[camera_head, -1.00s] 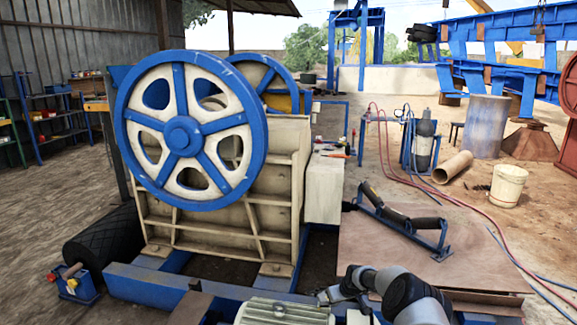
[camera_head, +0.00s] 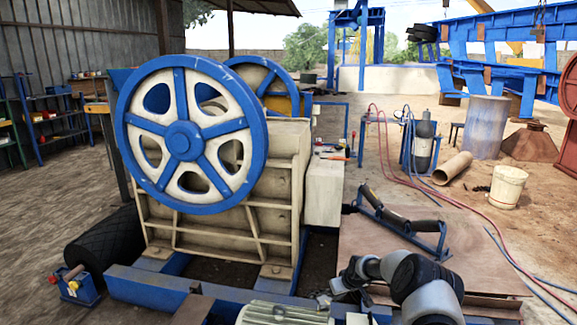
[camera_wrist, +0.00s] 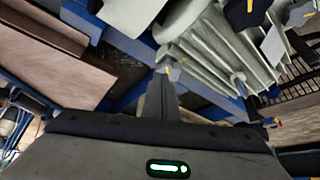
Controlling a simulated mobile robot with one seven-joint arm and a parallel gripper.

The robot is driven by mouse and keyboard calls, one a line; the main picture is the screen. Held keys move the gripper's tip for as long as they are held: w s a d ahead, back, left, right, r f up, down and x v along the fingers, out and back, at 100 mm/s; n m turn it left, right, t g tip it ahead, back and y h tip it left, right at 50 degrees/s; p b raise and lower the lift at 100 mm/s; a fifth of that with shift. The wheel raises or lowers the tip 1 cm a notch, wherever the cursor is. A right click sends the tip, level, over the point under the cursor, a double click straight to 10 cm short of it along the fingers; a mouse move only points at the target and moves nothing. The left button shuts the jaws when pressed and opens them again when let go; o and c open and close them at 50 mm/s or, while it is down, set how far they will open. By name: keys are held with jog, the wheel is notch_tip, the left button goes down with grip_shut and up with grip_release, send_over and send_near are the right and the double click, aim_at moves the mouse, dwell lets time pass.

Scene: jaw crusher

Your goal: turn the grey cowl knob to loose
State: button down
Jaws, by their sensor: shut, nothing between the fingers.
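My gripper (camera_wrist: 167,73) is shut and empty, its fingers pointing up the wrist view toward a pale finned motor (camera_wrist: 215,45). A grey lobed knob (camera_wrist: 300,13) is at the upper right corner of the wrist view, partly cut off by the edge. A dark lobed knob (camera_wrist: 246,11) with a yellow mark is to its left. My gripper appears apart from both knobs. The knobs cannot be made out there.
The crusher's blue-rimmed flywheel (camera_head: 183,140) stands behind the motor on a blue base frame (camera_head: 140,284). A roller on a blue bracket (camera_head: 445,242) lies on a brown board (camera_head: 385,242) at the right. Red hoses (camera_head: 455,200) run across the ground beyond.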

aim_at(324, 303)
jog(key=a+f, duration=0.1)
jog(key=f, duration=0.1)
jog(key=a+f+b, duration=0.1)
jog(key=f, duration=0.1)
jog(key=a+f+b, duration=0.1)
jog(key=f, duration=0.1)
jog(key=shift+s, duration=0.35)
dwell(0.5)
jog(key=shift+w, duration=0.25)
dwell(0.5)
